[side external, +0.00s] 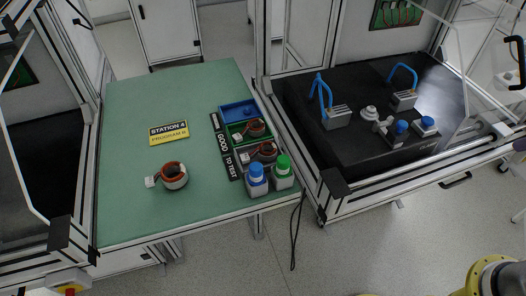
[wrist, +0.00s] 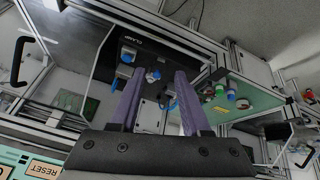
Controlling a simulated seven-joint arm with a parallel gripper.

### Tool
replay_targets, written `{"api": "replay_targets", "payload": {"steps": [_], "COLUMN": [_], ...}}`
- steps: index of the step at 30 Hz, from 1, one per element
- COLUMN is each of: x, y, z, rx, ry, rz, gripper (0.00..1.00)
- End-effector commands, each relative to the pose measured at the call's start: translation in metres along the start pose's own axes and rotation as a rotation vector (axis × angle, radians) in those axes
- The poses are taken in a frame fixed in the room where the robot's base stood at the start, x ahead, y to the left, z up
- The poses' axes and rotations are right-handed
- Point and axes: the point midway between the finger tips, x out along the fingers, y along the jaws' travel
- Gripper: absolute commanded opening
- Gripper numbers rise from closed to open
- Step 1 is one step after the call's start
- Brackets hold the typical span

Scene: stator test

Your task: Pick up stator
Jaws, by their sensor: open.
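A stator (side external: 174,177), a ring with reddish-brown windings and a white connector on its left side, lies alone on the green table (side external: 125,215) in the side external view. Two similar stators sit in the bins at the table's right side, one in the green bin (side external: 235,130) and one in front of it. In the wrist view my gripper (wrist: 159,73) has its two purple fingers spread wide with nothing between them. It is far from the table (wrist: 250,82), which shows small at the right. The gripper does not show in the side external view.
A yellow "Station 4" sign (side external: 169,133) lies behind the lone stator. A blue bin (side external: 238,111), a blue-capped bottle (side external: 256,180) and a green-capped bottle (side external: 283,172) line the right side. A black test bench (side external: 340,150) with blue-handled clamps stands further right, behind frame rails.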

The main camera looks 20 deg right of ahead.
Motion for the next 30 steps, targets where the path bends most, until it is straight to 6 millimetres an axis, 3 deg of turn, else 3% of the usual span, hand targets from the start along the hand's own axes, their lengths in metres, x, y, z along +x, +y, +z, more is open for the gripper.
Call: {"api": "replay_targets", "payload": {"steps": [7, 14, 21, 26, 30], "x": [-0.024, -0.011, 0.035, 0.082, 0.13], "y": [0.008, -0.006, -0.049, -0.093, -0.141], "z": [-0.092, -0.184, -0.263, -0.3, -0.318], "rx": [-0.302, -0.587, -0.844, -0.989, -1.092], "ry": [-0.03, -0.071, -0.116, -0.154, -0.19], "rz": [-0.053, -0.129, -0.217, -0.278, -0.328], "gripper": [0.47, 0.47, 0.47, 0.47, 0.47]}}
